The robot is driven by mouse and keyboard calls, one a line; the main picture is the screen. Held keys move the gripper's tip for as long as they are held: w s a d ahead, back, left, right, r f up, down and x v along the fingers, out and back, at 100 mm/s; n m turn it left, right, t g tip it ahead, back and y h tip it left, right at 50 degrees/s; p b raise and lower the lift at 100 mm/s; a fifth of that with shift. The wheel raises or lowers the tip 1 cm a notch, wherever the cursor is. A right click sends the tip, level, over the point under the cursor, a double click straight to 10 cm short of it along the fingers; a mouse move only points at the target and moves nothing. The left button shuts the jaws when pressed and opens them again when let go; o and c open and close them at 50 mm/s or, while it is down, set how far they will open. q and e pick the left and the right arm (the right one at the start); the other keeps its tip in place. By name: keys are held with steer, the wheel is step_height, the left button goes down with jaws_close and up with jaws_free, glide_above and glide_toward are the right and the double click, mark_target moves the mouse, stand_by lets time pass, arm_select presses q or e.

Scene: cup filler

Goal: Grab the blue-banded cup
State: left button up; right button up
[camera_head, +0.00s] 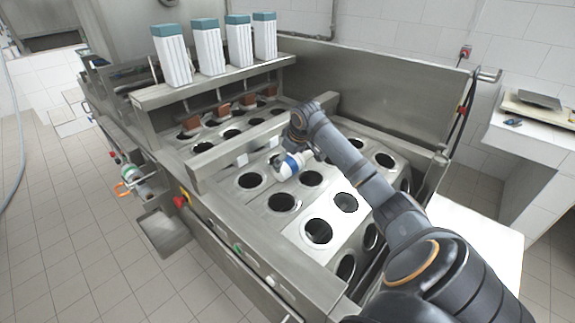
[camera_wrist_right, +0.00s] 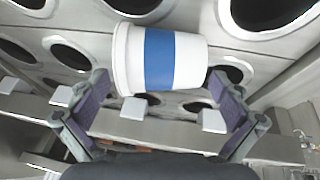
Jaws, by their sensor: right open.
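The blue-banded cup (camera_head: 291,165) is white with a blue band. It lies on its side on the steel plate with round holes, near the middle of the head view. In the right wrist view the cup (camera_wrist_right: 173,59) lies crosswise, its wider rimmed end to the left. My right gripper (camera_wrist_right: 158,80) is open, its two purple-padded fingers spread towards either end of the cup, and nothing is clamped. In the head view the right gripper (camera_head: 303,152) is right by the cup, partly hidden by its own arm. My left gripper is not in view.
The hole plate (camera_head: 263,222) has several empty round holes around the cup. A raised steel crossbar (camera_head: 215,165) runs just behind and left of it. Several white cartons with teal tops (camera_head: 207,50) stand on the rear shelf. A tall steel panel (camera_head: 375,95) stands at the back right.

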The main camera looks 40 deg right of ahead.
mark_target(288, 160)
steer(key=x, duration=0.4)
steer(key=shift+w+f+p, duration=0.15)
steer(key=shift+f+p, duration=0.15)
steer(key=shift+p, duration=0.1)
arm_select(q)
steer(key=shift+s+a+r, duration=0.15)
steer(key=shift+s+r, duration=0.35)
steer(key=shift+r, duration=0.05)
arm_select(e)
steer(key=shift+a+r, duration=0.1)
steer(key=c, duration=0.5)
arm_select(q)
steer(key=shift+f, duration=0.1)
arm_select(e)
steer(key=shift+r, duration=0.15)
